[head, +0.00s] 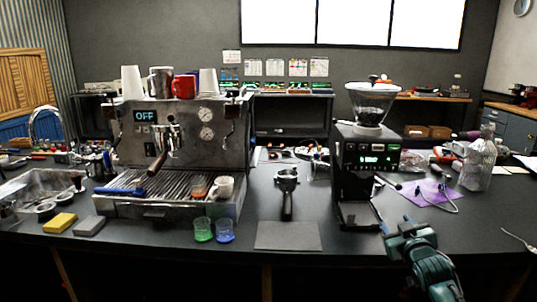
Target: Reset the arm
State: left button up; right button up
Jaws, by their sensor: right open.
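My right gripper (404,222) is teal and dark. It comes in from the bottom right over the front edge of the counter, right of and in front of the grinder. It is open, and I see nothing between its fingers. My left gripper is not in this view. The steel espresso machine (185,140) stands left of centre, with its display reading OFF. The black coffee grinder (366,160), with beans in its clear hopper, stands right of centre. A portafilter (287,190) lies between them on the counter.
A dark mat (288,236) lies at the front middle. A yellow sponge (60,223) lies at front left. A purple cloth (433,194) with a cable and a clear bottle (478,165) are on the right.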

jog(key=s+a+f+n+g+y, duration=0.1)
jog(key=s+a+f+g, duration=0.1)
jog(key=s+a+f, duration=0.5)
jog(key=s+a+f+g+y, duration=0.15)
jog(key=s+a+f, duration=0.25)
jog(key=s+f, duration=0.6)
jog(key=s+a+f+g+y, duration=0.1)
jog(key=s+a, duration=0.3)
jog(key=s, duration=0.6)
jog(key=s+a+f+m+g+y, duration=0.1)
jog(key=s+a+f, duration=0.3)
jog(key=s, duration=0.6)
jog(key=shift+s+a+f, duration=0.15)
jog(key=shift+s, duration=0.25)
jog(key=shift+g, duration=0.25)
jog(key=shift+c, duration=0.2)
